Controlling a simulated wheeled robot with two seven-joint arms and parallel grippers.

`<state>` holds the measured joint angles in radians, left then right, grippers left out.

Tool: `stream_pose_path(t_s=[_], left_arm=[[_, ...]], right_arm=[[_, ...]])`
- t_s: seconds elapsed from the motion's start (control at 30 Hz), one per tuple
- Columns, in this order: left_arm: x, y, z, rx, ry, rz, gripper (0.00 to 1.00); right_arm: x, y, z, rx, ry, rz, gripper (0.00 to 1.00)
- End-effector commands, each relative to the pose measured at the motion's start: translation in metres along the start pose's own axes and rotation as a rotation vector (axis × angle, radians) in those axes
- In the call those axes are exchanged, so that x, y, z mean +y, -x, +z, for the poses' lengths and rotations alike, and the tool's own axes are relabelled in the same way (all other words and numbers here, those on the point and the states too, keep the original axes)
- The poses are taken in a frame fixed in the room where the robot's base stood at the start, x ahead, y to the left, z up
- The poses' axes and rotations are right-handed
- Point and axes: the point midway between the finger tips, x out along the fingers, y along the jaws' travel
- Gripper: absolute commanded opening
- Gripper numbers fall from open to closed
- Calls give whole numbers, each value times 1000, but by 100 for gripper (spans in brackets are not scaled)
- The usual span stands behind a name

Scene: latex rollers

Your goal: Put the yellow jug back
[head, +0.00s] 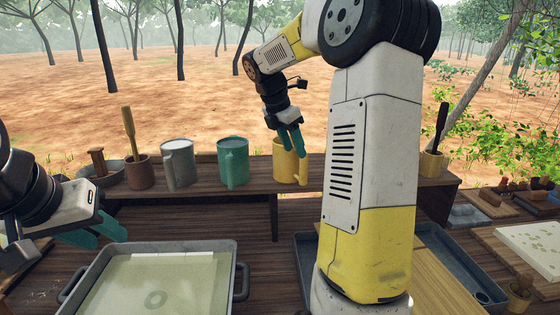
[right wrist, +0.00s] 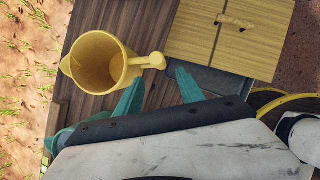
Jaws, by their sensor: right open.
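The yellow jug (head: 284,167) stands upright and empty on the raised wooden shelf, right of a green jug (head: 233,163) and a grey jug (head: 179,165). My right gripper (head: 292,151) is just above and in front of it, open and empty. In the right wrist view the yellow jug (right wrist: 91,62) shows its open mouth, and its handle (right wrist: 148,62) points toward the gap between my open fingers (right wrist: 159,76). I cannot tell if a finger touches it. My left gripper (head: 105,235) is open and empty at the left, beside the grey tray.
A grey tray (head: 236,262) of pale liquid sits on the lower table. A wooden cup with a tool (head: 138,172) and a bowl (head: 100,172) stand left on the shelf; another tool cup (head: 432,162) stands right. My right arm hides part of the shelf.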

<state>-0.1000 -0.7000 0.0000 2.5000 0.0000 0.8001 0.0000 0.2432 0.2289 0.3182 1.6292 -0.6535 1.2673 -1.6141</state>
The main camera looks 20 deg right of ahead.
Motion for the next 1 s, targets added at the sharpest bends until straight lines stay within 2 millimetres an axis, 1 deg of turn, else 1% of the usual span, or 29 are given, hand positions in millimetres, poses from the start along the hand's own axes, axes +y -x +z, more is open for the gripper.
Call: stream_pose_path(t_s=[0.03,0.1,0.23,0.37,0.47,0.57,0.6,0.67,0.7,0.8,0.9,1.0], left_arm=[[0,0,0,0,0,0,36],[0,0,0,0,0,0,36],[0,0,0,0,0,0,36],[0,0,0,0,0,0,36],[0,0,0,0,0,0,36],[0,0,0,0,0,0,36],[0,0,0,0,0,0,36],[0,0,0,0,0,0,36],[0,0,0,0,0,0,36],[0,0,0,0,0,0,36],[0,0,0,0,0,0,36],[0,0,0,0,0,0,36]], right_arm=[[1,9,0,0,0,3,46],[1,17,0,0,-1,1,46],[-1,28,-1,1,-7,2,46],[-14,42,-14,17,-108,34,46],[-37,57,-35,61,-298,82,46],[-69,71,-64,143,-560,134,46],[-82,74,-76,184,-671,150,46],[-100,78,-94,255,-840,168,46],[-113,80,-106,307,-953,175,46],[-143,81,-135,449,-1232,170,46],[-166,79,-160,592,-1475,137,46],[-183,76,-180,709,-1659,89,46]])
